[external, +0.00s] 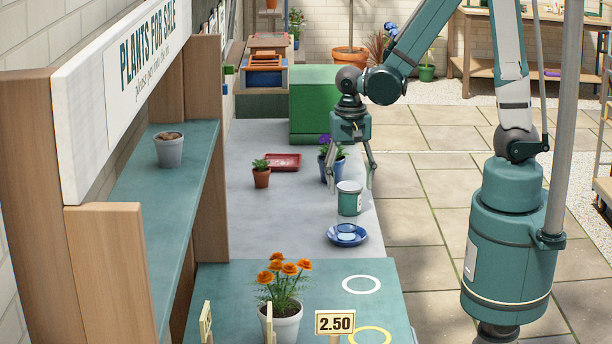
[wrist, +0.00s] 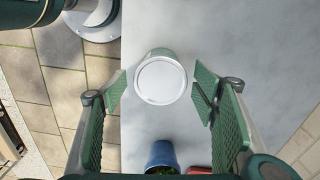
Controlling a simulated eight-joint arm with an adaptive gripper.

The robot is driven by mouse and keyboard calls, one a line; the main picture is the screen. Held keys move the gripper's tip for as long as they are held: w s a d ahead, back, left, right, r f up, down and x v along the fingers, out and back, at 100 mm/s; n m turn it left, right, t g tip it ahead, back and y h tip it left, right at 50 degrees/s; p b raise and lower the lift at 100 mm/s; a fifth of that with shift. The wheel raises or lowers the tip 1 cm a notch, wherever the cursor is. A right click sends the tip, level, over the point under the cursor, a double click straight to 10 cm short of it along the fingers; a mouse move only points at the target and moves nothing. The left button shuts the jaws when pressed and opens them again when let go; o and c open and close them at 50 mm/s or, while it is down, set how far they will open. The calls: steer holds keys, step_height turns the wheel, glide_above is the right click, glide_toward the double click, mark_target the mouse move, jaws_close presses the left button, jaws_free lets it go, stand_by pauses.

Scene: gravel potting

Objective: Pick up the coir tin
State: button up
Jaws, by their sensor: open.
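The coir tin, a green tin with a pale lid (external: 350,200), stands upright on the grey counter, beyond the blue saucer in the external view. In the wrist view the tin (wrist: 160,78) shows from above, its round lid centred between the fingertips. My gripper (external: 350,173) points down with its fingers spread, its tips about at or just above the lid's height. In the wrist view my gripper (wrist: 160,92) has a finger on each side of the tin, with a gap on both sides. Nothing is held.
A blue pot with purple flowers (external: 333,168) stands close behind the tin; the pot (wrist: 163,154) also shows in the wrist view. A blue saucer (external: 347,236) lies in front. A small terracotta pot (external: 261,177) and red tray (external: 283,163) are left. The counter's right edge is near.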

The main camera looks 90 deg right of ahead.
mark_target(350, 198)
steer(key=shift+f+b, duration=0.7)
steer(key=shift+f, duration=1.85)
steer(key=shift+c, duration=0.7)
steer(key=c, duration=0.9)
